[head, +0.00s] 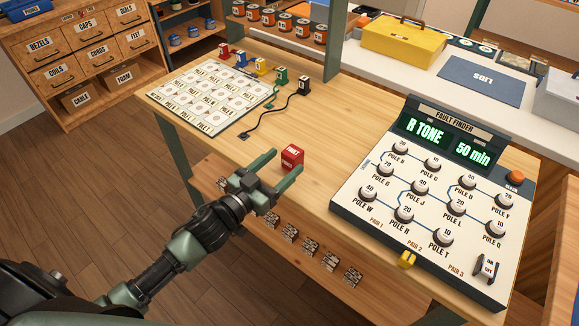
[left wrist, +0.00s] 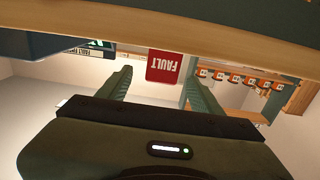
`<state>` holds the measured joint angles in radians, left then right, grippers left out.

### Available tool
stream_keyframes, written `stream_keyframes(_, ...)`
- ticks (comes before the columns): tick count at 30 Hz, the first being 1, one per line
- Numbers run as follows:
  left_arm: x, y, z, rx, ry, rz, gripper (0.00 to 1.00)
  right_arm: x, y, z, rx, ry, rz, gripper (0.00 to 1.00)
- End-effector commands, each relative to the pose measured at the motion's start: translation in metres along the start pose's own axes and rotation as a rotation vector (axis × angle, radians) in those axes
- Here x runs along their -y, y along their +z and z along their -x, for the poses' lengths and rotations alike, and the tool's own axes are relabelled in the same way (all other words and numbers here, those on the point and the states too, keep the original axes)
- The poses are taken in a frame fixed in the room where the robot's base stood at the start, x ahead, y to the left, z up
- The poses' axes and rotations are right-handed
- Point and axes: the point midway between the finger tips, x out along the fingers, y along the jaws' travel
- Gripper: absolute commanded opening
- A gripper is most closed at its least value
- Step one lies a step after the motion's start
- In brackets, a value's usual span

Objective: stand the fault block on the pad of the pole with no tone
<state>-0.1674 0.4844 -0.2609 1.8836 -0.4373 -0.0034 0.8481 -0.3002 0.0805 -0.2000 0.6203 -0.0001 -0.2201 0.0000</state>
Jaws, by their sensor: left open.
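The red fault block (head: 292,157), lettered FAULT, stands on the wooden table near its front edge. My left gripper (head: 288,162) is open at that edge, its fingers pointing at the block. In the left wrist view the block (left wrist: 163,67) shows between the two spread fingers; whether they touch it I cannot tell. The white pad board (head: 207,96), with several square pads labelled POLE, lies at the table's left; its letters are too small to read. The fault finder (head: 430,200) stands at the right, its screens reading "R TONE" and "50 min". My right gripper is not in view.
Coloured plugs (head: 263,67) stand behind the pad board, and a black one (head: 304,85) trails its cord onto the table. The tabletop (head: 330,130) between board and fault finder is mostly clear. A yellow tab (head: 407,259) sits at the fault finder's front edge.

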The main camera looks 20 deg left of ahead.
Motion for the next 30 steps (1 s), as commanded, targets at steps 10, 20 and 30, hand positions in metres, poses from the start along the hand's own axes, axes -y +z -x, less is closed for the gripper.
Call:
stream_keyframes(10,0.001,-0.003,-0.037,-0.001,-0.002,0.001,0.65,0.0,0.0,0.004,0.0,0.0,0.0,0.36)
stream_keyframes(20,0.003,-0.002,-0.077,0.0,-0.001,0.001,0.65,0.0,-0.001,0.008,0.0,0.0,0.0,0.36)
stream_keyframes(30,0.002,-0.002,-0.078,0.0,-0.001,0.001,0.38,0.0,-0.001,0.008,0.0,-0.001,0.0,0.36)
